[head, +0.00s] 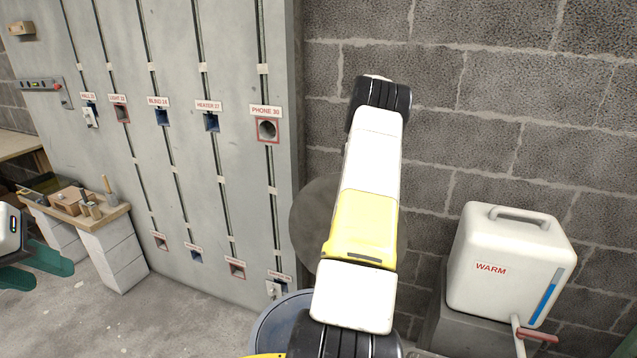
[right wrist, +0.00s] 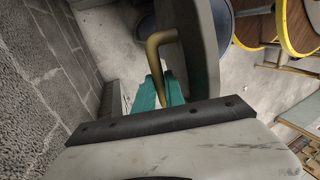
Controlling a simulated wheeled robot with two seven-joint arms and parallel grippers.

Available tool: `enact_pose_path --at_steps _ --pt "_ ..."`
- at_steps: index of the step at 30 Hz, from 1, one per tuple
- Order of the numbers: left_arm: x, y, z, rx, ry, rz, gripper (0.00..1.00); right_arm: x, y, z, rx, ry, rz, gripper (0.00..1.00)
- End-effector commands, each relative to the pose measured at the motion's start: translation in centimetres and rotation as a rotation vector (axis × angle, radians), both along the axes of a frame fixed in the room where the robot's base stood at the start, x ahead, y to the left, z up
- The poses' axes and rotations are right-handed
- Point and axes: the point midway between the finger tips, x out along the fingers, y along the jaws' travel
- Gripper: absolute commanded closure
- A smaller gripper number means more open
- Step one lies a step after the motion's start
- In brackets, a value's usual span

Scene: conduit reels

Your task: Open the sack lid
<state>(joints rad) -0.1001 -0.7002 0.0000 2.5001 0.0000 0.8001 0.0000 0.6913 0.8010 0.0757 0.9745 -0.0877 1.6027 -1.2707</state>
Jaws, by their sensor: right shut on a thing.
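A grey round lid (head: 312,215) shows behind my right arm in the head view, above a blue-rimmed round container (head: 272,330) and partly hidden by the arm. In the right wrist view the lid (right wrist: 203,50) is seen nearly edge-on, with a bent brass-coloured handle (right wrist: 158,48) on it. My right gripper (right wrist: 157,92), with teal fingers, is shut on this handle. In the head view the right gripper is hidden behind its arm. My left gripper (head: 42,264) is open and empty at the left edge, far from the lid. Whether a sack is inside the container cannot be seen.
A grey panel (head: 230,60) with labelled conduits and sockets stands left of the arm. A white tank (head: 510,250) marked WARM stands at the right. A small bench (head: 112,216) with tools is at the left. The concrete floor (head: 185,325) between is clear.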

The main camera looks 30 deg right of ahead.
Motion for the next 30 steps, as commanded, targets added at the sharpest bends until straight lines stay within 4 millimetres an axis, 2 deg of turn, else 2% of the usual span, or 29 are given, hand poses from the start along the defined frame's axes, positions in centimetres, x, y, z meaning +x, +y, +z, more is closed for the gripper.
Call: enact_pose_path --at_steps 4,5,7,8,20,30 --pt "0.0 0.0 0.0 0.000 0.000 0.000 0.64 -0.1 -0.2 -0.2 -0.004 0.002 -0.003 1.00" --pt "0.0 0.0 0.0 0.000 0.000 0.000 0.64 -0.1 -0.2 -0.1 -0.004 0.002 -0.003 0.80" --pt "0.0 0.0 0.0 0.000 0.000 0.000 0.64 -0.1 -0.2 -0.1 -0.005 0.001 -0.002 0.66" --pt "0.0 0.0 0.0 0.000 0.000 0.000 0.64 -0.1 -0.2 -0.1 -0.004 0.000 -0.002 0.64" --pt "0.0 0.0 0.0 0.000 0.000 0.000 0.64 0.2 -0.3 0.6 -0.003 -0.003 -0.001 0.64" --pt "0.0 0.0 0.0 0.000 0.000 0.000 0.64 1.3 -1.6 5.2 -0.004 -0.003 -0.002 0.64"
